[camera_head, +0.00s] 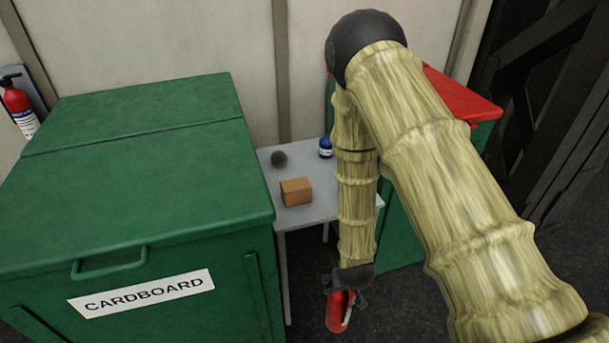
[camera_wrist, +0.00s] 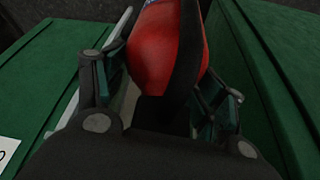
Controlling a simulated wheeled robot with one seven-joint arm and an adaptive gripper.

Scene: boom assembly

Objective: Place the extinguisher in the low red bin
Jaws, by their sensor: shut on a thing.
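My gripper (camera_head: 347,284) points down in front of the table and is shut on a red fire extinguisher (camera_head: 337,314). The extinguisher hangs above the dark floor, between the two green bins, with a pale label partly showing. In the wrist view, the extinguisher's red body (camera_wrist: 165,45) and a black part of it lie between the fingers of my gripper (camera_wrist: 160,92). A green bin with a red lid (camera_head: 462,97) stands at the right, partly hidden behind my arm. I see no separate low red bin.
A large green bin (camera_head: 130,190) labelled CARDBOARD fills the left. Another extinguisher (camera_head: 17,103) is by the left wall. Dark framework stands at the right.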

